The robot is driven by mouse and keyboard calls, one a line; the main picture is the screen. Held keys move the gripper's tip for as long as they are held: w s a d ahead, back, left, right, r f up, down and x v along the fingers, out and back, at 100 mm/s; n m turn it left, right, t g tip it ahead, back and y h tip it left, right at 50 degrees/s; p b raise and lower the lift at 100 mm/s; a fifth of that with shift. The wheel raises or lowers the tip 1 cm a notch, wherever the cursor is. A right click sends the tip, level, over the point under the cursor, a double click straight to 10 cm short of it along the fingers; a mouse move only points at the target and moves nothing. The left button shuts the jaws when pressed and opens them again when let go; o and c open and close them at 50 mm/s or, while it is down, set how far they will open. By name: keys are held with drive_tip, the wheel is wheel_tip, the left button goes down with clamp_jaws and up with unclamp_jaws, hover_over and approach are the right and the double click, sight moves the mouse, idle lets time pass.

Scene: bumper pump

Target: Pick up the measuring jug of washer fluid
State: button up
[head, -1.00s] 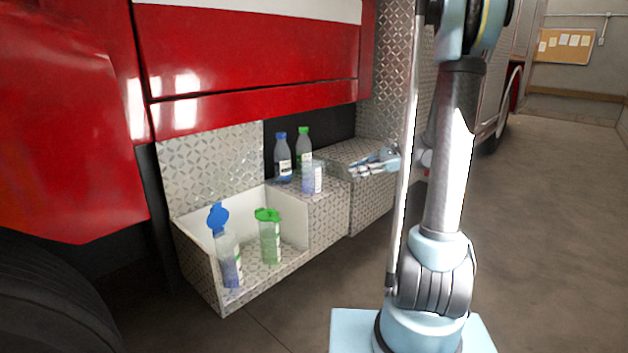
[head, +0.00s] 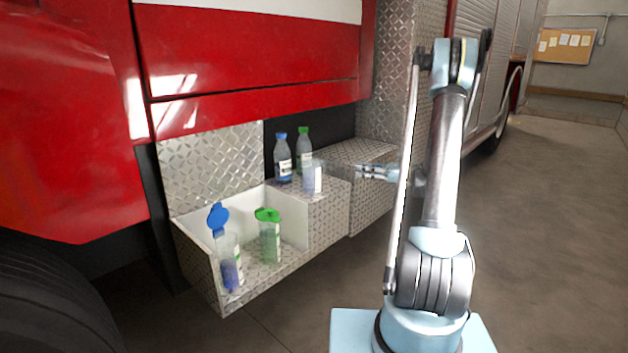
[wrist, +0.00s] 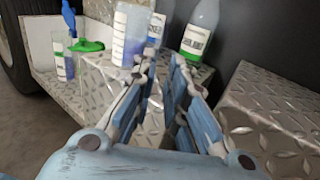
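The measuring jug (head: 313,180), clear with pale blue-violet fluid and a white label or scale, stands upright on the diamond-plate ledge. In the wrist view the jug (wrist: 127,40) is at top centre-left, just beyond the left fingertip. My gripper (head: 360,171) is right of the jug in the head view, pointing towards it at about its height. In the wrist view my gripper (wrist: 164,66) shows a gap between its fingers, with nothing held. The left finger overlaps the jug's lower edge in that view; I cannot tell whether they touch.
A blue-capped bottle (head: 283,160) and a green-capped bottle (head: 304,148) stand behind the jug. In the lower white-walled bin are a blue-lidded container (head: 228,258) and a green-lidded container (head: 270,242). A higher diamond-plate box (head: 365,150) lies to the right. Red truck panels overhang the left.

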drive_tip(key=a, duration=1)
drive_tip(key=shift+w+a, duration=0.1)
drive_tip(key=shift+w, duration=0.25)
drive_tip(key=shift+w+a+f, duration=0.1)
drive_tip(key=shift+a+f, duration=0.05)
drive_tip(key=shift+a, duration=2.4)
clamp_jaws()
